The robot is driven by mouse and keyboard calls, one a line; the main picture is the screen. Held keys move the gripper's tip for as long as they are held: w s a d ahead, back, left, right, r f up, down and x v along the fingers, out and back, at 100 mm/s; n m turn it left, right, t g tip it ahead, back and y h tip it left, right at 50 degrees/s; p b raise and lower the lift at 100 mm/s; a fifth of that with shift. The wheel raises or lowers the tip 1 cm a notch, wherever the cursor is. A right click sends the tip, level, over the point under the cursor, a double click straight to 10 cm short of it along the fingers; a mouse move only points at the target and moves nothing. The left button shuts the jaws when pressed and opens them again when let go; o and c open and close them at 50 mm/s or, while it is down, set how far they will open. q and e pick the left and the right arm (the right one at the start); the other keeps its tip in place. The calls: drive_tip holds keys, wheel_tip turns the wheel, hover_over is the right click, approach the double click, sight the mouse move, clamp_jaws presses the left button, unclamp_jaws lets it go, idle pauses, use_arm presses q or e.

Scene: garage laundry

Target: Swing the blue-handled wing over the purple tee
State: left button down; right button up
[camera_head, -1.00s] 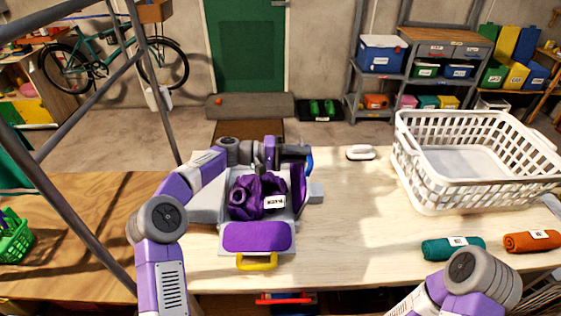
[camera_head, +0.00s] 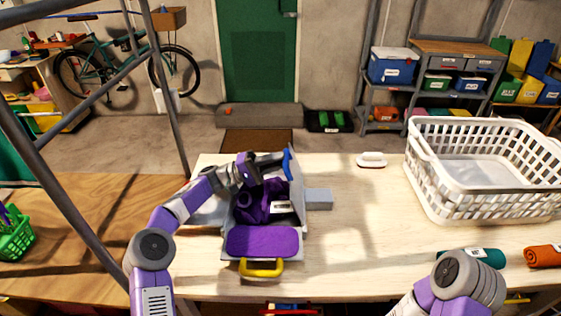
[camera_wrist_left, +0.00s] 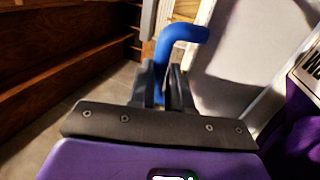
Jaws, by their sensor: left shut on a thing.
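The purple tee (camera_head: 262,205) lies bunched on the folding board, with a white label on it. The blue-handled wing (camera_head: 298,187) stands raised on the tee's right side, leaning left over its edge. Its blue handle (camera_head: 287,160) is at the top. My left gripper (camera_head: 276,161) is shut on this handle above the tee. In the left wrist view the blue handle (camera_wrist_left: 180,38) sits between the fingers. The yellow-handled purple flap (camera_head: 262,241) lies flat in front. My right gripper is out of view; only part of that arm shows.
A white laundry basket (camera_head: 435,190) stands at the right of the table. A white brush-like item (camera_head: 371,160) lies at the back. Teal (camera_head: 455,256) and orange (camera_head: 543,257) rolls lie front right. A grey block (camera_head: 318,198) sits right of the board.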

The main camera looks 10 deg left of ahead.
use_arm(q)
drive_tip(key=shift+s+f, duration=0.1)
drive_tip(key=shift+f, duration=0.55)
drive_tip(key=c, duration=1.3)
unclamp_jaws()
drive_tip(key=shift+d, duration=0.1)
drive_tip(key=shift+c, duration=0.2)
drive_tip(key=s+a+p, duration=0.1)
drive_tip(key=a+p, duration=0.1)
drive_tip(key=a, duration=1.1)
drive_tip(key=shift+s+p, duration=0.3)
drive_tip(key=shift+s, duration=0.1)
drive_tip(key=shift+r, duration=0.1)
